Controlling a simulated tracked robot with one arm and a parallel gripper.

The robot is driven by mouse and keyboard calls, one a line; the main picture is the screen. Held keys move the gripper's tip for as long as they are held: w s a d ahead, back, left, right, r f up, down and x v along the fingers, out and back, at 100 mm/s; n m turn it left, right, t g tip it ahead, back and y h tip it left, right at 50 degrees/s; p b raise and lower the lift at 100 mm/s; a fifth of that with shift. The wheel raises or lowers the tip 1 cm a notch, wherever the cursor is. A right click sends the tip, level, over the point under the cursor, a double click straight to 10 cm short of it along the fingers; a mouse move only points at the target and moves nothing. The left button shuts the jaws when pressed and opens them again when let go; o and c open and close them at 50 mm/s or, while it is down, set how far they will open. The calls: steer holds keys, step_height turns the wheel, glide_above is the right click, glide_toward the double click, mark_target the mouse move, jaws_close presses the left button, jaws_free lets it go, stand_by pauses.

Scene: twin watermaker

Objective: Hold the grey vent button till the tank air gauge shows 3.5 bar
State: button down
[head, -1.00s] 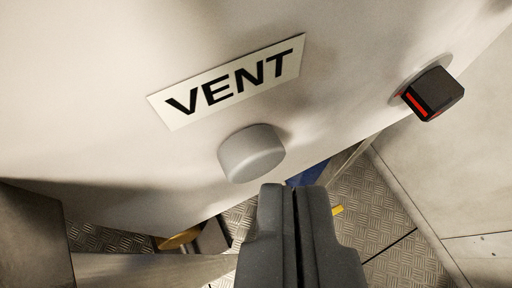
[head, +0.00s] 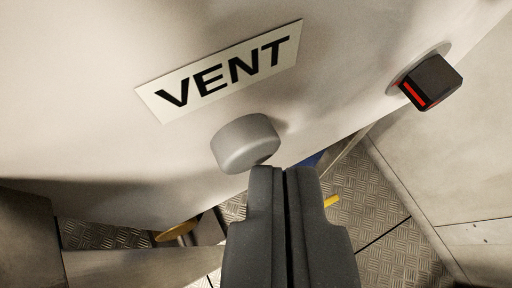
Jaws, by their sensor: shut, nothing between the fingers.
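The grey vent button (head: 245,143) is a round knob standing out from the pale panel, below the VENT label (head: 219,71). My gripper (head: 285,170) is shut and empty. Its tips are at the lower right of the button in the picture and overlap its lower edge slightly. I cannot tell whether they touch it. The tank air gauge is not in view.
A black switch (head: 431,83) with a red strip sticks out of the panel at the right. Below are a tread-plate floor (head: 370,215), a yellow round part (head: 177,231) and a pale wall (head: 455,150) at the right.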

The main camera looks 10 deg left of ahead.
steer(key=shift+w+a+r, duration=0.3)
steer(key=shift+a+r, duration=0.1)
steer(key=shift+r, duration=0.1)
stand_by(1.1)
steer(key=shift+s+f, duration=0.1)
steer(key=shift+s+d+f, duration=0.45)
steer(key=shift+d+f, duration=0.05)
steer(key=shift+f, duration=0.1)
steer(key=shift+s+d, duration=0.1)
steer(key=s+d, duration=0.1)
steer(key=s, duration=0.1)
steer(key=s+d, duration=0.2)
steer(key=shift+p, duration=0.4)
stand_by(3.0)
